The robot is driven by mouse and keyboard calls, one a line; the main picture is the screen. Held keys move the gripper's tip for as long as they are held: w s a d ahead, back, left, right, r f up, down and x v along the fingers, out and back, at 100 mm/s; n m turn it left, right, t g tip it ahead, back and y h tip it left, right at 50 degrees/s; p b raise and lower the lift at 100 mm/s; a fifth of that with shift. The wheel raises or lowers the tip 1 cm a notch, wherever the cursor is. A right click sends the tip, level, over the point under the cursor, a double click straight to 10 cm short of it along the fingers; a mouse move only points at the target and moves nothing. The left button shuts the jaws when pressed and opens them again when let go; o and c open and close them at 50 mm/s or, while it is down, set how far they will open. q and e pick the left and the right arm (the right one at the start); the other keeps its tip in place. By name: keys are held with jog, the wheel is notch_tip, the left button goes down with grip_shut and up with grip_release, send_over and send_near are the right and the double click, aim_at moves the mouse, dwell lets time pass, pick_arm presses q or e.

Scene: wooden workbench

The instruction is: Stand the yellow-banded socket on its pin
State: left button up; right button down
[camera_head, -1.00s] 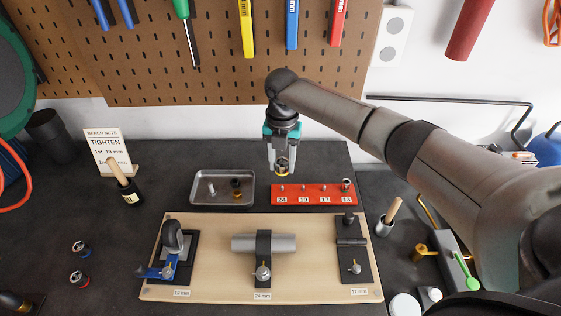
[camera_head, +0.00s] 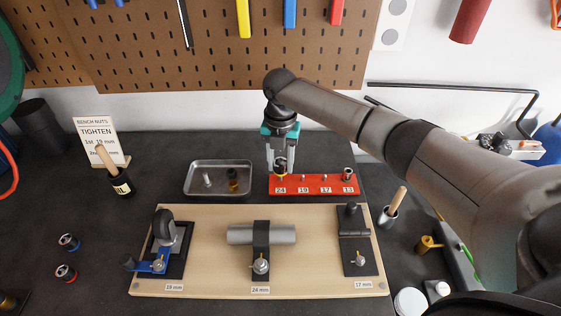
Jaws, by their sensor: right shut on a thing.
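My right gripper (camera_head: 281,172) points down at the red pin rail (camera_head: 314,190) and is shut on the yellow-banded socket (camera_head: 281,168). The socket is dark with a yellow band and looks upright. It is at the rail's left end, right above or on the pin marked 24; I cannot tell whether it touches the rail. The pins marked 19 (camera_head: 303,178) and 17 (camera_head: 325,178) are bare. A socket (camera_head: 347,174) stands on the pin marked 13. My left gripper is out of view.
A metal tray (camera_head: 190,186) with small parts lies left of the rail. A wooden board (camera_head: 212,275) with clamped fixtures lies in front. A sign (camera_head: 98,140) stands at the back left.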

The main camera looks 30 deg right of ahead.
jog(key=shift+f+b, duration=0.35)
jog(key=shift+f, duration=0.45)
jog(key=shift+f, duration=0.2)
jog(key=shift+f, duration=0.5)
jog(key=shift+f, duration=0.2)
dwell(0.3)
jog(key=shift+c, duration=1.8)
grip_release()
jog(key=shift+r, duration=0.1)
notch_tip(320, 180, up, 15)
